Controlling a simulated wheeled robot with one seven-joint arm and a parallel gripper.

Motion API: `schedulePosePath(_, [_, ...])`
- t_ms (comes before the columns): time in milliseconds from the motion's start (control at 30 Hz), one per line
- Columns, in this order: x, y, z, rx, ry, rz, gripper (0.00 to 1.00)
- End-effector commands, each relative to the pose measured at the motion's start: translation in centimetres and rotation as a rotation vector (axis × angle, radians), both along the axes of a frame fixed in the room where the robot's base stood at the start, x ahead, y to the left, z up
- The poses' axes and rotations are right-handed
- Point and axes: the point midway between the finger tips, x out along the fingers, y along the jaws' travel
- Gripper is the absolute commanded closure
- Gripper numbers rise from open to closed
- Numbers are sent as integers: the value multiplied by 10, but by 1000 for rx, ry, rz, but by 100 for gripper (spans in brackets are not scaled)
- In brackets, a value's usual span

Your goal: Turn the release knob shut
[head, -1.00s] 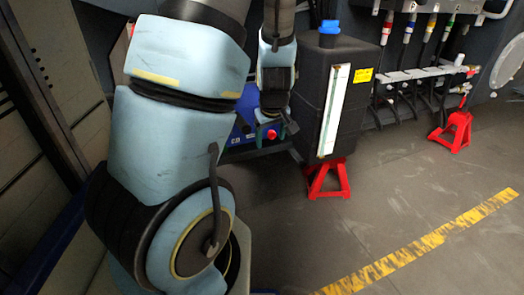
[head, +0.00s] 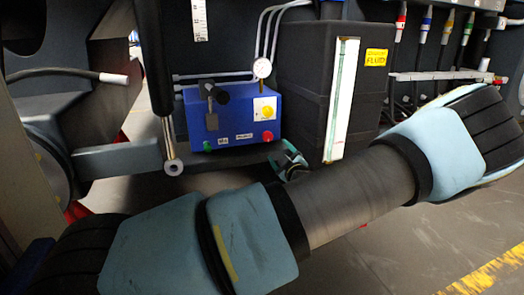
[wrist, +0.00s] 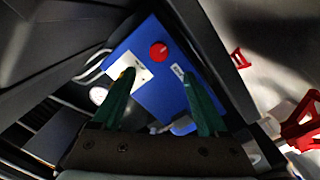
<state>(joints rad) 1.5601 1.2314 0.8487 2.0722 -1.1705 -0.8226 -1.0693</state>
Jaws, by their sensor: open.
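The blue pump box (head: 228,122) sits low behind my arm, left of the black fluid tank. A round red knob (head: 267,137) is on its lower right front, beside a small label too small to read. I take this for the release knob, but cannot be sure. A yellow round part (head: 267,112) sits on a plate above it. In the wrist view the red knob (wrist: 158,51) lies ahead of and between the fingers, apart from them. My gripper (wrist: 162,80) is open and empty, with green fingers. In the head view my gripper (head: 292,160) is partly hidden by my arm.
The black tank (head: 290,70) stands close to the right of the box. A pressure gauge (head: 262,68) and thin pipes rise above it. A metal rod (head: 170,145) hangs at its left. Red stands (wrist: 305,125) show at the wrist view's right.

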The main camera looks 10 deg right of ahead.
Motion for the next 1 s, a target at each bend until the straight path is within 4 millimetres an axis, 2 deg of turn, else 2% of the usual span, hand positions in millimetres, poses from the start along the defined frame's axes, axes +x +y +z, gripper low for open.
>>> schedulePosePath(167, [13,0,0,-6,-11,-2,24])
schedulePosePath(600, [89,7,-1,-1,-8,-2,24])
schedulePosePath(800, [105,8,0,-1,-7,-2,24])
schedulePosePath(1000, [107,8,1,-1,-6,-3,24])
